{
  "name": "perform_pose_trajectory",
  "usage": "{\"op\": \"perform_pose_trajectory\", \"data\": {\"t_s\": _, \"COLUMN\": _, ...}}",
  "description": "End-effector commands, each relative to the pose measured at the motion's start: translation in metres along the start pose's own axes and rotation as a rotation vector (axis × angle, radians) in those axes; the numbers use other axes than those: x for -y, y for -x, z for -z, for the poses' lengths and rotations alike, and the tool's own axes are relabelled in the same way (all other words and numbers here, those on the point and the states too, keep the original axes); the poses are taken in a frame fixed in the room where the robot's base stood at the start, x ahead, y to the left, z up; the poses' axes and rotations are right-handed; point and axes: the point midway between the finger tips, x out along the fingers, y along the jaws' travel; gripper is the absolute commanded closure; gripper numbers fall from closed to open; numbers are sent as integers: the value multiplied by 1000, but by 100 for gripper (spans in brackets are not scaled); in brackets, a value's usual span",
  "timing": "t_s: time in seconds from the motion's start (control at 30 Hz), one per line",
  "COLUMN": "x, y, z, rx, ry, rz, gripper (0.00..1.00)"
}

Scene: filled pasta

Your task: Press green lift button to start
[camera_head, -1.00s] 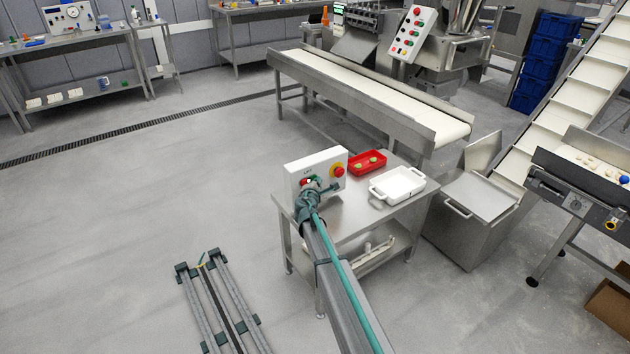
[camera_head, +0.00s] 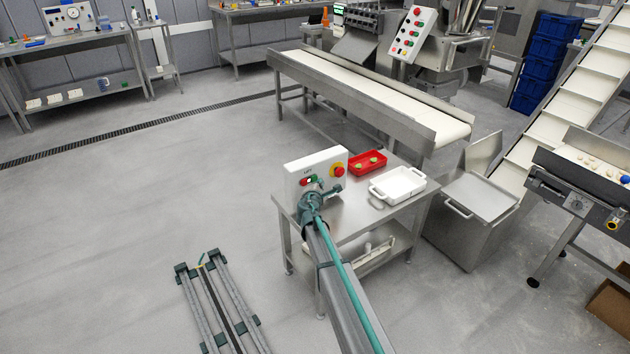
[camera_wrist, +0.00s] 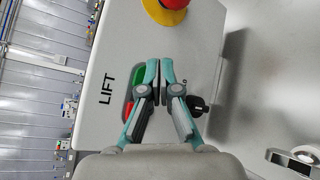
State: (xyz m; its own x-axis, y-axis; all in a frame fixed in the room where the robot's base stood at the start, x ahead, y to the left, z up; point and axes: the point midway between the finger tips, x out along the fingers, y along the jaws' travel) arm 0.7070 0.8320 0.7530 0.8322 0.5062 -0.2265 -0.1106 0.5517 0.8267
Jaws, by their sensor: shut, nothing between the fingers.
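The white control box marked LIFT (camera_head: 298,171) stands on the small steel table. In the wrist view, the box face (camera_wrist: 105,75) fills the middle. The green button (camera_wrist: 138,76) is just left of my fingertips and partly covered by the left finger. A red button (camera_wrist: 128,108) is below it, partly hidden by the same finger. My gripper (camera_wrist: 160,68) is shut and empty, in front of the box face. Whether it touches the face I cannot tell. In the head view, my gripper (camera_head: 313,194) is just below the buttons.
A red emergency stop on a yellow base (camera_wrist: 172,6) is at the top, and a black knob (camera_wrist: 197,104) is right of my fingers. A red tray (camera_head: 368,168) and a white tray (camera_head: 410,188) stand on the table (camera_head: 350,218) beside the box.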

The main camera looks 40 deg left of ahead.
Motion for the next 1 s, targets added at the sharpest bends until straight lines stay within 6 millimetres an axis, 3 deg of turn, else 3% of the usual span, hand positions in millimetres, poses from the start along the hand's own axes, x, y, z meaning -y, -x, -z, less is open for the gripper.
{"op": "perform_pose_trajectory", "data": {"t_s": 0.27, "x": 5, "y": 6, "z": -4, "rx": 1, "ry": 0, "rz": 0, "gripper": 100}}
{"op": "perform_pose_trajectory", "data": {"t_s": 0.7, "x": 25, "y": 32, "z": -23, "rx": 1, "ry": 0, "rz": 1, "gripper": 100}}
{"op": "perform_pose_trajectory", "data": {"t_s": 1.0, "x": 26, "y": 35, "z": -26, "rx": 1, "ry": 0, "rz": 0, "gripper": 100}}
